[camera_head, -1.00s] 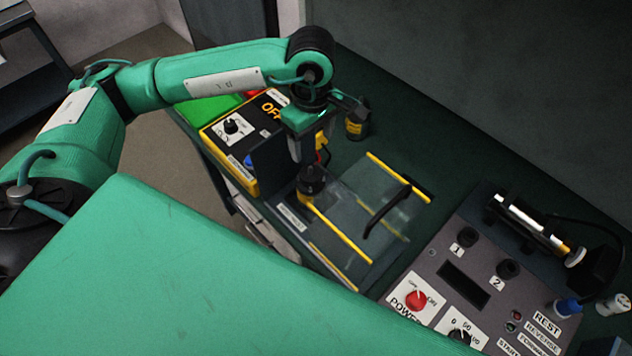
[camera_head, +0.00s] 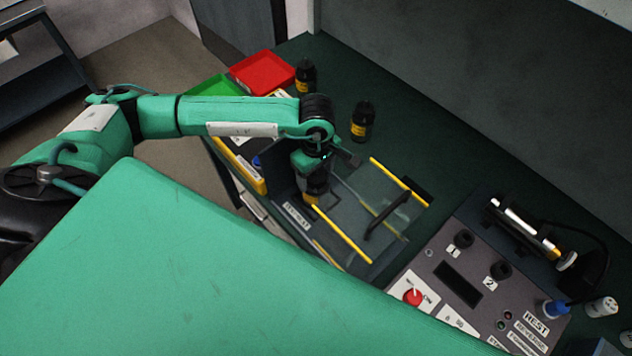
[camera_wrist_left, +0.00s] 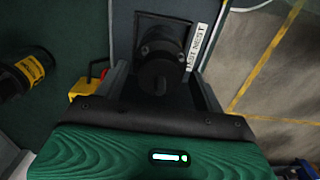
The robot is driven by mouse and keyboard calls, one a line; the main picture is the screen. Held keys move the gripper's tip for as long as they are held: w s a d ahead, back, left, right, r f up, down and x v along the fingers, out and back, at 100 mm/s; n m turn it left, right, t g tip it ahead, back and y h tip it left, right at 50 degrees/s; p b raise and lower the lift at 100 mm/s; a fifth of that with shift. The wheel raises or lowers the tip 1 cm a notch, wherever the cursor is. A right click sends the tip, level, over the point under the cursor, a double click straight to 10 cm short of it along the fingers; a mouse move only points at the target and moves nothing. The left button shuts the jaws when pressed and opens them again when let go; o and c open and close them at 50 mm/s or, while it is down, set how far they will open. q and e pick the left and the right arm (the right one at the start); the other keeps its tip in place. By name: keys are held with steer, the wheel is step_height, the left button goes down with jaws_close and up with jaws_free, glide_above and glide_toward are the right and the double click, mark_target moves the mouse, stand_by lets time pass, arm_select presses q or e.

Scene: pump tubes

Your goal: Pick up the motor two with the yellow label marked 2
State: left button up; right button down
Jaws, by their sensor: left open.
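A black motor (camera_wrist_left: 158,58) stands in the nest plate labelled TEST NEST (camera_wrist_left: 194,45), seen in the left wrist view. My left gripper (camera_wrist_left: 160,88) is open, with one finger on each side of this motor. In the head view the left gripper (camera_head: 315,182) is low over the nest and largely hides that motor. Two more black motors with yellow labels stand on the bench behind the arm: one near the red tray (camera_head: 305,76), one nearer the nest (camera_head: 361,121). I cannot read the numbers on the labels. My right gripper is not in view.
A clear cover with a black handle (camera_head: 385,215) and yellow edges sits right of the nest. A control panel (camera_head: 460,283) with knobs and a red switch is at lower right. A red tray (camera_head: 262,72) and a green tray (camera_head: 213,87) lie behind the arm.

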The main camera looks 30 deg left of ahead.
arm_select(q)
jaws_close()
steer(key=shift+w+r, duration=0.1)
stand_by(0.3)
steer(key=shift+r, duration=0.1)
